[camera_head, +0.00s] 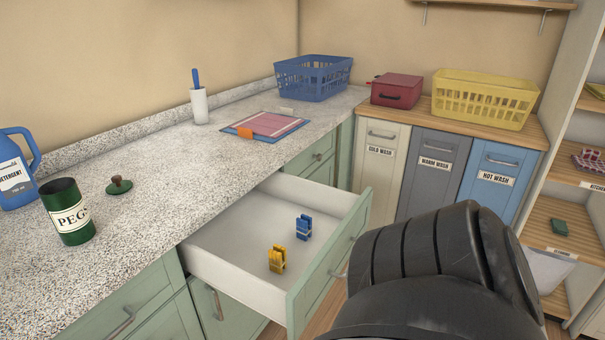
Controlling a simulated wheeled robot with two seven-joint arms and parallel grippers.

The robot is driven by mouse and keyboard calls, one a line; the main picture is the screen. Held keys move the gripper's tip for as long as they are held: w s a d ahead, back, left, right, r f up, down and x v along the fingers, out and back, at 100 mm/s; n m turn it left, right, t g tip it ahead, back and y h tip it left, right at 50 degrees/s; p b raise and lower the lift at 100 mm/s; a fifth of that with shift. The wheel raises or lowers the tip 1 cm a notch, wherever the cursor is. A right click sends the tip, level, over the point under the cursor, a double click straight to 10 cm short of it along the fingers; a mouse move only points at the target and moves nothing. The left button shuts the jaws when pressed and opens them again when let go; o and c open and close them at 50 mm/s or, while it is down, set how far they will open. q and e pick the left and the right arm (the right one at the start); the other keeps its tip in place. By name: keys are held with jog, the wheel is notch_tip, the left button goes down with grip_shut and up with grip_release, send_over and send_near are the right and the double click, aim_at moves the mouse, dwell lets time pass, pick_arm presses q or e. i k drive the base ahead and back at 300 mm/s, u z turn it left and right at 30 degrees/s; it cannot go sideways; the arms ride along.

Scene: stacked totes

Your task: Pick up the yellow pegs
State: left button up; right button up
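The yellow pegs (277,260) stand together as a small bundle inside an open drawer (222,265), near its front side. The blue pegs (304,227) stand a little behind them in the same drawer. A green can labelled PEGS (67,212) stands open on the counter at the left, and its dark lid (120,185) lies beside it. A large black part of my own arm fills the lower right, in front of the drawer front. Neither of my grippers shows in the camera_head view.
The granite counter (150,150) holds a blue detergent jug (15,170), a white holder (199,106), a pink board (265,125) and a blue basket (312,78). Labelled wash bins stand right, below a red box (397,90) and yellow basket (484,98). The drawer front (335,262) stands out from the cabinet.

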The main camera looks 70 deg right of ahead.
aim_at(277, 260)
jog(key=u, duration=0.15)
jog(key=k, duration=0.4)
jog(key=z, duration=1.1)
